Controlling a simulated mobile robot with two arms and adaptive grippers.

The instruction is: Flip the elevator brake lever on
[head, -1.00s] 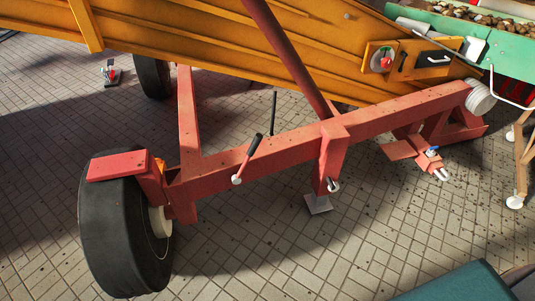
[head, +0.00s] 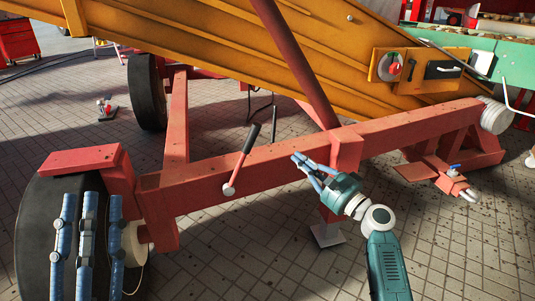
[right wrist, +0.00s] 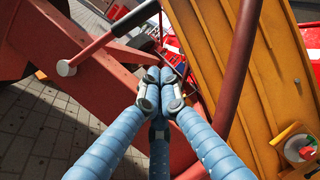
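The brake lever (head: 243,158) has a red shaft and a black grip. It leans up to the right from a pale round pivot on the red frame beam (head: 410,128). It also shows at upper left in the right wrist view (right wrist: 98,44). My right gripper (head: 300,162) is right of the lever, apart from it, in front of the beam. Its blue fingers converge with tips together in the right wrist view (right wrist: 157,82), with nothing between them. My left gripper (head: 89,203) is at lower left, before the black tyre, fingers upward; its closing gap cannot be judged.
The orange elevator body (head: 300,55) and a dark red strut (head: 295,62) rise behind the beam. A control panel (head: 420,68) with a red knob is at upper right. A black wheel (head: 148,90) stands behind. Paved floor (head: 260,262) is clear in front.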

